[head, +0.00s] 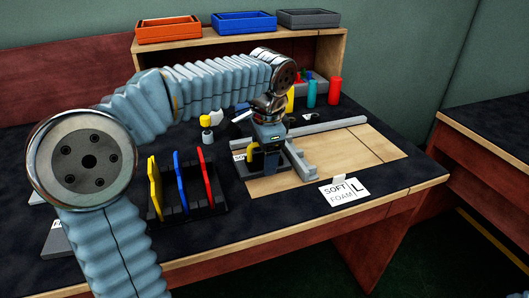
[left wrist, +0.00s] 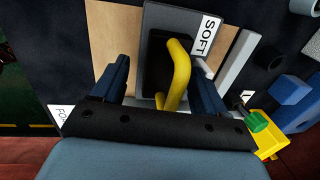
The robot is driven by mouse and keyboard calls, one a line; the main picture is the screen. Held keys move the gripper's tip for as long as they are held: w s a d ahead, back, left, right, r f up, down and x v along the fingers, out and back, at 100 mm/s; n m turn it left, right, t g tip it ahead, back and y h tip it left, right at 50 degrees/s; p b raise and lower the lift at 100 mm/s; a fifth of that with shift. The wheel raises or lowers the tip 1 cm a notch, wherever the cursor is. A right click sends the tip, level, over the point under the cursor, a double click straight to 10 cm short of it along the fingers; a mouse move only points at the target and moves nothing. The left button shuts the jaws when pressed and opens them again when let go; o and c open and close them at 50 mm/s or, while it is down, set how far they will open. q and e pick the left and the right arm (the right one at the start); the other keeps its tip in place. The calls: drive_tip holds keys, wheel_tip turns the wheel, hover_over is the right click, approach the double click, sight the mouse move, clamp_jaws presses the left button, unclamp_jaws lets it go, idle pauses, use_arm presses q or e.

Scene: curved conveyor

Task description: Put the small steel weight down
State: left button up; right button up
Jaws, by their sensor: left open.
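My left gripper (head: 268,148) is low over the wooden board on the table in the head view. In the left wrist view its two blue fingers (left wrist: 160,75) stand apart, on either side of a bent yellow handle (left wrist: 179,70). The fingers do not appear to press on the handle. A bit of the yellow handle (head: 252,156) shows beside the gripper in the head view. The weight's underside is hidden, so I cannot tell its exact contact. My right gripper is not in view.
A black rack (head: 207,202) with yellow, blue and red plates stands left. Coloured cylinders (head: 335,90) stand behind. Trays (head: 308,18) sit on the shelf.

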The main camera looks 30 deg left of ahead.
use_arm(q)
wheel_tip(320, 180, up, 12)
drive_tip(key=s+d+p, duration=0.1)
drive_tip(key=shift+d+p, duration=0.25)
drive_tip(key=shift+p, duration=0.05)
drive_tip(key=shift+s, duration=0.15)
idle(0.3)
